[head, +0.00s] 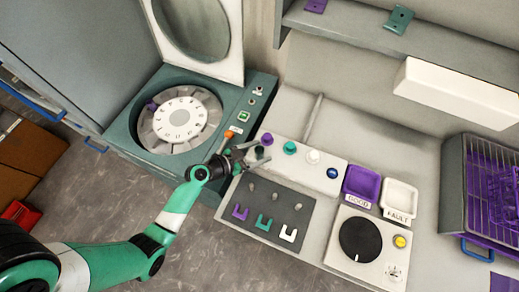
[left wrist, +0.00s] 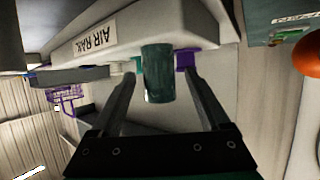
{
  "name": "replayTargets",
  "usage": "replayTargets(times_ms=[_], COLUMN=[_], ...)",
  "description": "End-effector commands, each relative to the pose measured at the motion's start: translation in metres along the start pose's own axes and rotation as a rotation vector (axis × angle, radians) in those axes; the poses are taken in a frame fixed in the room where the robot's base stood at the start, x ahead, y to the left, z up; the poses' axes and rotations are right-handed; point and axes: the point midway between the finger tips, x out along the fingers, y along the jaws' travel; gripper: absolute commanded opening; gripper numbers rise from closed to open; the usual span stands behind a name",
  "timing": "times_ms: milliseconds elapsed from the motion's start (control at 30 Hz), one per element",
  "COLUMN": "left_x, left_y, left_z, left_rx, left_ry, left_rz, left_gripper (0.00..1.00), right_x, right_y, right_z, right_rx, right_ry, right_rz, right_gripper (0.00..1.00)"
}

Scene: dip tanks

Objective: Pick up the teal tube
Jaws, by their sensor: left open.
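The teal tube (left wrist: 157,72) shows in the left wrist view as a dark teal cylinder ahead of my left gripper (left wrist: 158,85). It appears centred between the fingers, with a gap on each side. In the head view, a teal top (head: 290,147) shows on the white rail (head: 300,160), between a purple piece (head: 267,139) and a white one (head: 313,156). My left gripper (head: 258,153) is open at the rail's left end, with nothing held. Whether the tube is fully between the fingertips I cannot tell. My right gripper is out of view.
A round dip machine (head: 181,119) with a raised lid stands at left. A grey plate (head: 268,207) with coloured U-shaped marks lies in front of the rail. Purple (head: 362,183) and white (head: 399,197) trays, a dial unit (head: 366,240) and a purple rack (head: 495,190) are at right.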

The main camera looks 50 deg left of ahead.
Motion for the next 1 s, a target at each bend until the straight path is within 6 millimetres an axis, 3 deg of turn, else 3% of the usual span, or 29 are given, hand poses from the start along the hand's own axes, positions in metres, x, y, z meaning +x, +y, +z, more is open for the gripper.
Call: replayTargets(times_ms=[267,700,1000], left_x=[0.0073,0.007,0.0068], left_y=[0.0001,0.0001,0.0], left_z=[0.0003,0.0004,-0.0002], left_rx=[0.0,0.0,0.0], left_ry=[-0.001,-0.001,0.0], left_rz=[-0.001,-0.001,-0.001], left_gripper=[0.79,0.02,0.0], right_x=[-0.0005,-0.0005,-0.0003], right_y=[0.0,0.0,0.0], right_z=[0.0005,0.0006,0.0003], right_rx=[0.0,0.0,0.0], right_ry=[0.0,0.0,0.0], right_rz=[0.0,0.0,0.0], right_gripper=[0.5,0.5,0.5])
